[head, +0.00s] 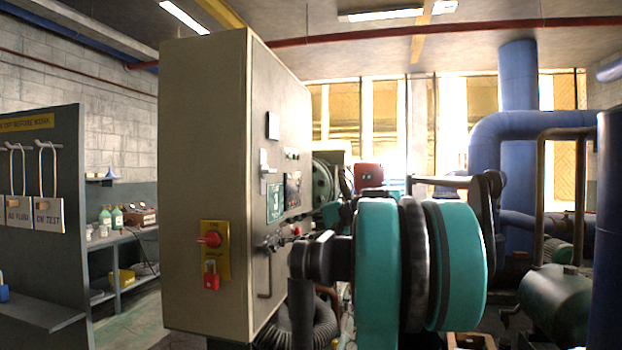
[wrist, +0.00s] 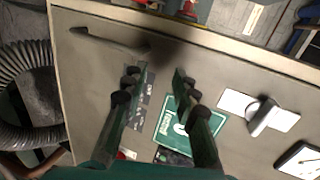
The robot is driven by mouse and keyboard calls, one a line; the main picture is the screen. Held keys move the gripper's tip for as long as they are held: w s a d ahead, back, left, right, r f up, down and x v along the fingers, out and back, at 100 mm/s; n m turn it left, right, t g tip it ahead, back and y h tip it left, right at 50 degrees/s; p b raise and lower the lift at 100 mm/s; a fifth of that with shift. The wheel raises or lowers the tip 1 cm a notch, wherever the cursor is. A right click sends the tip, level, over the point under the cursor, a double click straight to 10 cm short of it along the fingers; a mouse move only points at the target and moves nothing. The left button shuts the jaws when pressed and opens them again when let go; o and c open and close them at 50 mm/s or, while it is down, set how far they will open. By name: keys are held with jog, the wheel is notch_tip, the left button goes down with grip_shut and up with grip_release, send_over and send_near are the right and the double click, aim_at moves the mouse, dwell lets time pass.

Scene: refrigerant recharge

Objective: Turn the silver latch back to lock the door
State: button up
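In the wrist view the latch (wrist: 265,115) is a silver lever on a pale plate, right of the green sign (wrist: 188,128). Its lever lies at a slant there. My gripper (wrist: 155,78) has its two dark fingers apart with nothing between them, over the door face. The latch is to the right of the right finger, apart from it. In the head view my arm partly hides the door's lower part.
A bar handle (head: 265,275) is low on the door; it also shows in the wrist view (wrist: 105,41). A red switch (head: 210,239) and red padlock (head: 211,278) are on the cabinet's other face. A grey ribbed hose (wrist: 25,75) is beside the cabinet. Blue pipes (head: 517,120) stand at right.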

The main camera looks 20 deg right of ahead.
aim_at(273, 171)
jog(key=w+d+r+t+y, duration=0.1)
jog(key=d+r+t+y, duration=0.3)
jog(key=r, duration=1.2)
jog(key=shift+g+h, duration=0.5)
jog(key=shift+g, duration=0.3)
jog(key=x, duration=0.8)
jog(key=shift+w+r, duration=0.1)
jog(key=shift+w, duration=0.3)
jog(key=shift+d, duration=0.15)
grip_shut()
jog(key=shift+m, duration=0.3)
jog(key=m, duration=0.4)
jog(key=shift+m, duration=0.3)
